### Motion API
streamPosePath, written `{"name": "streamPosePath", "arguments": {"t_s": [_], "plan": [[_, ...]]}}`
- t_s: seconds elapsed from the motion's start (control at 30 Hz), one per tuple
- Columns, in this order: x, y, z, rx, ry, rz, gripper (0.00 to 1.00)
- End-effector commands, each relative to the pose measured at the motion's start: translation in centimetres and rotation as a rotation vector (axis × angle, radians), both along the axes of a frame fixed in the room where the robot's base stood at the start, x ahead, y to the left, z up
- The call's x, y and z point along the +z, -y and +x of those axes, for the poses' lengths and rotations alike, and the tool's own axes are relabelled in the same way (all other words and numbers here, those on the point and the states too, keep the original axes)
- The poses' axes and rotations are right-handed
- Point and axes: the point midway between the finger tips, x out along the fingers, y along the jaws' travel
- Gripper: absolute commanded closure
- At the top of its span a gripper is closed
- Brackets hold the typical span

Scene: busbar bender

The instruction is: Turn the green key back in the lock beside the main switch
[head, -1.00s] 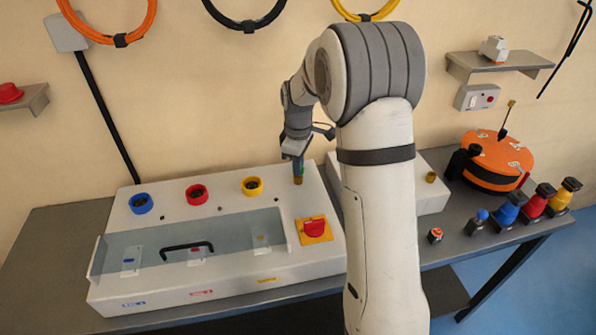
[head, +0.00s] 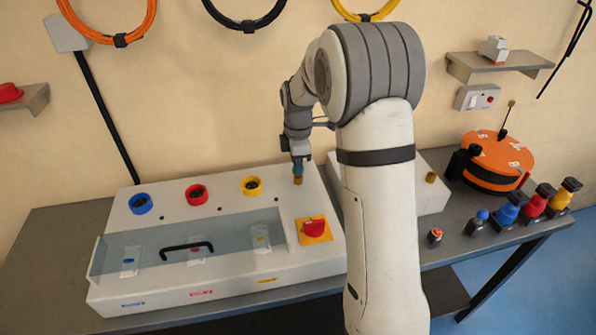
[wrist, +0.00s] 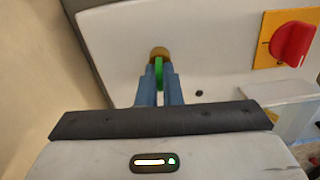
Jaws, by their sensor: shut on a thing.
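The green key (wrist: 158,73) sits at the brass lock (wrist: 159,52) on the light panel, seen in the wrist view. My gripper (wrist: 159,90) is shut on the key, with its two blue fingers on either side of it. In the head view my gripper (head: 297,167) points down at the lock (head: 298,181), and the key is hidden there by the fingers. The red main switch (head: 314,228) on its yellow plate is in front of the lock; it also shows at the upper right of the wrist view (wrist: 292,44).
The white housing (head: 222,212) has blue, red and yellow ringed sockets and a clear cover with a black handle (head: 186,249). An orange reel (head: 497,152) and several coloured plugs stand at the right. The wall is close behind the lock.

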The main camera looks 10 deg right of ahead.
Motion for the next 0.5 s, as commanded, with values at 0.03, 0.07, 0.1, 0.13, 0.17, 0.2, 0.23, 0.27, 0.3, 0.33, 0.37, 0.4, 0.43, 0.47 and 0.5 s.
{"name": "streamPosePath", "arguments": {"t_s": [0.03, 0.07, 0.1, 0.13, 0.17, 0.2, 0.23, 0.27, 0.3, 0.33, 0.37, 0.4, 0.43, 0.47, 0.5], "plan": [[0.01, -0.01, 0.00, 0.000, 0.000, 0.000, 1.00], [0.01, -0.01, 0.00, 0.004, 0.000, 0.000, 1.00], [0.01, -0.01, 0.00, 0.019, 0.000, 0.000, 1.00], [0.01, -0.01, 0.00, 0.037, 0.000, 0.000, 1.00], [0.00, -0.01, 0.00, 0.063, 0.000, 0.000, 1.00], [0.00, -0.01, 0.00, 0.106, 0.000, 0.000, 1.00], [0.00, -0.01, 0.00, 0.143, 0.000, 0.000, 1.00], [0.00, 0.00, -0.01, 0.180, 0.000, 0.000, 1.00], [0.01, 0.00, -0.01, 0.198, 0.000, 0.000, 0.93], [0.01, 0.00, -0.01, 0.194, 0.000, 0.000, 0.90], [0.01, 0.00, -0.01, 0.193, 0.000, 0.000, 0.88], [0.01, 0.00, -0.01, 0.192, 0.000, 0.000, 0.85], [0.02, 0.00, -0.01, 0.192, 0.000, 0.000, 0.82], [0.01, 0.00, -0.01, 0.191, 0.000, 0.000, 0.80], [0.01, 0.00, -0.01, 0.191, 0.000, 0.000, 0.76]]}}
